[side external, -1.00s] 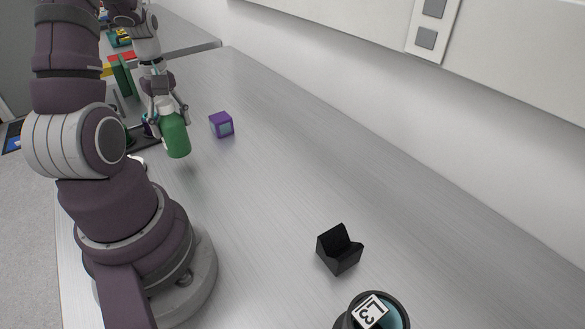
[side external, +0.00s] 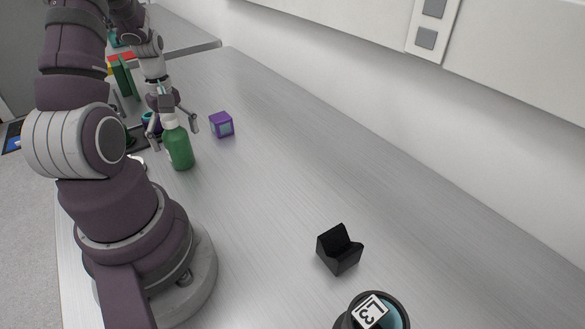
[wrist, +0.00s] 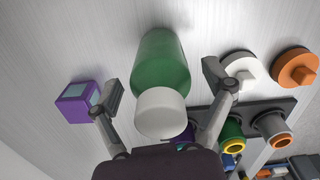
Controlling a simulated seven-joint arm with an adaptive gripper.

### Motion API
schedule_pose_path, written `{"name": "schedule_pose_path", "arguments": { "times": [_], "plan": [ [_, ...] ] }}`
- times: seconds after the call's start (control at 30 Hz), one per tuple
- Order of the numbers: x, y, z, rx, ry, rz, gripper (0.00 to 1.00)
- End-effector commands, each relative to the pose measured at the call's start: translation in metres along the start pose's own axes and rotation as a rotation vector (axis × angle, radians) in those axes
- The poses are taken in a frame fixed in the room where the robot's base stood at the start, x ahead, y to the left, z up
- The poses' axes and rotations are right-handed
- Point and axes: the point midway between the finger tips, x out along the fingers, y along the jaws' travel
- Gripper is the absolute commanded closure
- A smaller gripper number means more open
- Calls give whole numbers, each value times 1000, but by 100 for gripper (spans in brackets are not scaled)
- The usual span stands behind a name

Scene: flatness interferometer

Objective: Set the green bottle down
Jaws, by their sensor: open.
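The green bottle (side external: 180,152) with a white cap stands upright on the grey bench in the side external view. In the wrist view the green bottle (wrist: 161,66) lies between the spread fingers, its white cap (wrist: 161,112) nearest the camera. My gripper (side external: 174,128) is open around the bottle's upper part, with a finger on each side. In the wrist view both fingers of my gripper (wrist: 166,95) are apart from the bottle, with gaps on both sides.
A purple cube (side external: 221,124) stands just right of the gripper. A dark rack with ringed holders (wrist: 245,122) and white and orange knobbed discs (wrist: 295,67) are close by. A black V-block (side external: 340,249) and a cylinder labelled L3 (side external: 372,312) stand nearer. The middle bench is clear.

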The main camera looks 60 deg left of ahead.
Motion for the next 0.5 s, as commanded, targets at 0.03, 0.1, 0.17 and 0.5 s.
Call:
{"name": "schedule_pose_path", "arguments": {
  "times": [0.03,0.1,0.17,0.5],
  "plan": [
    [-2,0,0,0,1,1,19],
    [-9,0,-1,0,2,2,19],
    [-20,1,-1,0,5,4,19],
    [-105,1,-1,1,5,5,19]
  ]
}}
